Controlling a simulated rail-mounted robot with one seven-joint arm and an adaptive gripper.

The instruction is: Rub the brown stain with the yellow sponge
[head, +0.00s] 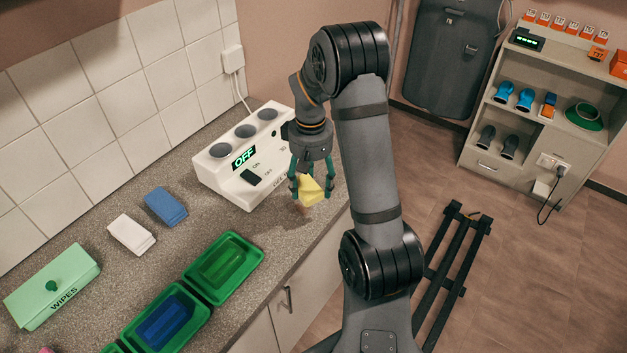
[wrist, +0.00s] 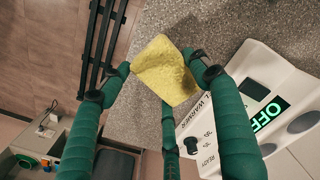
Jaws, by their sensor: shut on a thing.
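My gripper (head: 311,185) has green fingers and points down over the speckled counter (head: 270,225), near its front edge. It is shut on the yellow sponge (head: 312,193). In the wrist view the sponge (wrist: 165,70) is pinched between my fingers (wrist: 157,66) and looks tilted, with the counter behind it. I cannot tell whether the sponge touches the counter. A small brownish patch shows just under the sponge in the head view, but I cannot tell if it is the stain. No clear brown stain shows in the wrist view.
A white gel warmer (head: 228,178) reading OFF stands close behind my gripper. Green trays (head: 245,285), a blue block (head: 165,206), a white block (head: 131,234) and a green wipes box (head: 52,285) lie to the left. Bare counter lies between trays and warmer.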

